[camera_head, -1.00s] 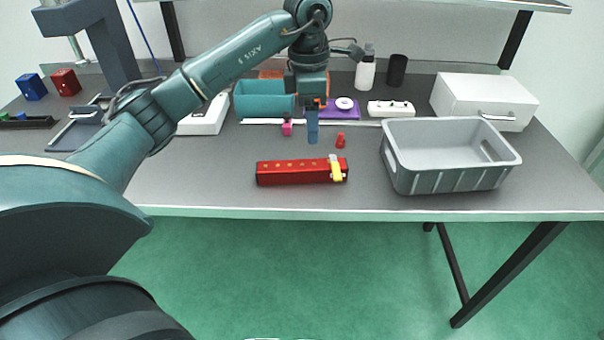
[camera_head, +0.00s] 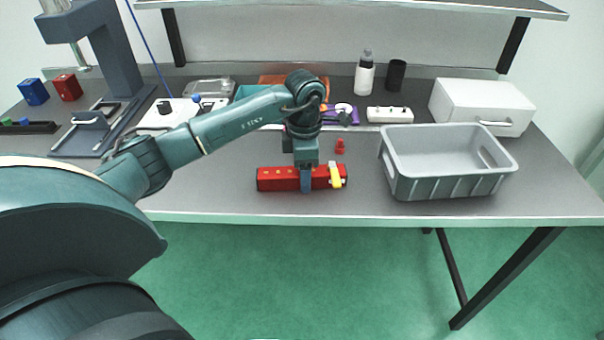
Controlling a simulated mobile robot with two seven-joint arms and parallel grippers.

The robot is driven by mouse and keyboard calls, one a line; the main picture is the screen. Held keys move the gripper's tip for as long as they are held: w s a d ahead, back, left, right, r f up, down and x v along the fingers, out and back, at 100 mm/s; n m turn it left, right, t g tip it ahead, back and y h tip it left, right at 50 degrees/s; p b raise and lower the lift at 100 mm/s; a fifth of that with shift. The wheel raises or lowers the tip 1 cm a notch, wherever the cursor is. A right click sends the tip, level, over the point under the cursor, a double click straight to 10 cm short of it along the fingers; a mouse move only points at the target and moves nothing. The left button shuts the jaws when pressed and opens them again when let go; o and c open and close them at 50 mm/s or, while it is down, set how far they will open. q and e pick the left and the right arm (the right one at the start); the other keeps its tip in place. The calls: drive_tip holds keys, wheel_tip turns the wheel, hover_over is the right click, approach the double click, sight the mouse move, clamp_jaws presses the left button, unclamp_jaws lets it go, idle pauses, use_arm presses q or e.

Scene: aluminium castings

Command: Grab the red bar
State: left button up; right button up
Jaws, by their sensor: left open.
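The red bar (camera_head: 276,178) lies flat near the front edge of the table in the head view, its long side running left to right. A yellow piece (camera_head: 336,178) sits across its right end. My left gripper (camera_head: 306,184) points down at the middle of the bar, and its blue finger overlaps the bar in the picture. The gripper is open; the far finger is hidden, so I cannot tell whether the bar is between the fingers. My right gripper is not in view.
A grey crate (camera_head: 440,188) stands to the right of the bar. A small red piece (camera_head: 340,147) is just behind the bar. A white box (camera_head: 482,103), a black cup (camera_head: 396,75) and a white bottle (camera_head: 364,75) stand at the back. The tabletop left of the bar is clear.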

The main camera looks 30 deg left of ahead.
use_arm(q)
drive_tip(key=shift+f, duration=0.3)
drive_tip(key=shift+c, duration=0.3)
drive_tip(key=c, duration=1.1)
drive_tip(key=shift+c, duration=0.2)
